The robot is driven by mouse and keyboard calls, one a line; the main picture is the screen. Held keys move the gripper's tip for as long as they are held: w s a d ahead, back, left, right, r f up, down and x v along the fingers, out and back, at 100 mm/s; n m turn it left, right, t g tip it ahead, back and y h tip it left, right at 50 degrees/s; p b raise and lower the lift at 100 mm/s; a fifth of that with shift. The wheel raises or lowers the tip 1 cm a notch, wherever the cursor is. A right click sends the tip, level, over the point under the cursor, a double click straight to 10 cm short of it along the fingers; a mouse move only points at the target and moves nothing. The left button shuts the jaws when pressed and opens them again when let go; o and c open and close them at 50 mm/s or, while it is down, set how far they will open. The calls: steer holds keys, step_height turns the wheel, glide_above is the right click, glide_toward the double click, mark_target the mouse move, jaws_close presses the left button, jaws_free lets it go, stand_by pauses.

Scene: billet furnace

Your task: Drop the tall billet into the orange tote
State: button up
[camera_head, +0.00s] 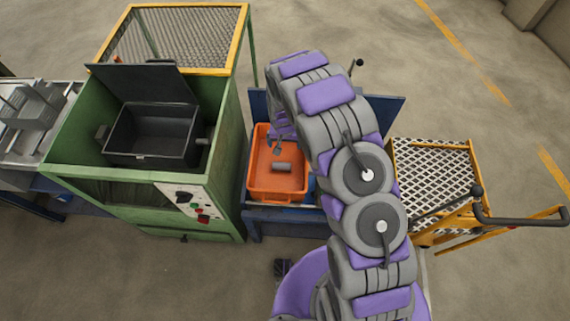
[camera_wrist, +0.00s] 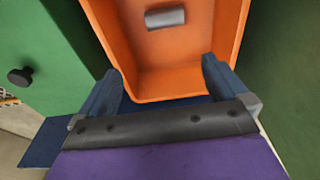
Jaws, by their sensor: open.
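The orange tote (camera_head: 258,186) sits on a blue stand, just right of the green furnace in the head view. A grey billet (camera_head: 281,167) lies on its side on the tote floor. In the wrist view the same billet (camera_wrist: 165,18) lies apart from my fingers, towards the far side of the tote (camera_wrist: 180,84). My gripper (camera_wrist: 160,80) is open and empty, its two blue fingers apart over the near end of the tote. In the head view my arm hides part of the tote's right side and the gripper is only partly visible.
The green furnace (camera_head: 225,150) with a dark open-lidded chamber (camera_head: 150,135) stands left of the tote. A yellow cart with a mesh top (camera_head: 432,165) stands to the right. A grey table with metal parts (camera_head: 35,115) is at far left.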

step_height(320, 180, up, 15)
steer(key=s+a+p, duration=0.1)
steer(key=p, duration=0.1)
steer(key=shift+s+a, duration=0.15)
steer(key=shift+s, duration=0.2)
steer(key=shift+a, duration=0.1)
steer(key=shift+d+r, duration=0.1)
steer(key=shift+d, duration=0.1)
